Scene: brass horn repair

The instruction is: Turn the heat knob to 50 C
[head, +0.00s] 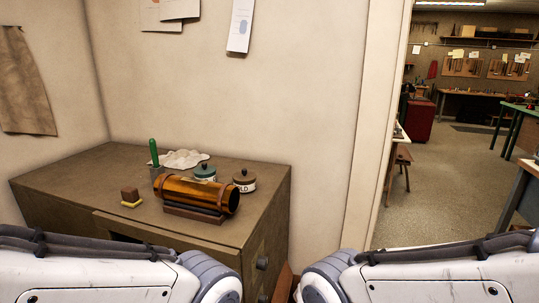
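I see no marked heat knob or temperature scale in the head view. Two small dark round knobs, one upper (262,263) and one lower (263,298), show at the right end of the brown bench; I cannot tell what they belong to. My two white arms cross the bottom of the view from left and right, with their grey joints near the middle. Both grippers are out of view.
On the bench (60,185) are an amber cylinder (190,192) on a dark rest, two lidded jars, a green-handled tool (154,155), a white cloth (180,159) and a small block. A doorway at right opens onto a workshop with clear floor (450,180).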

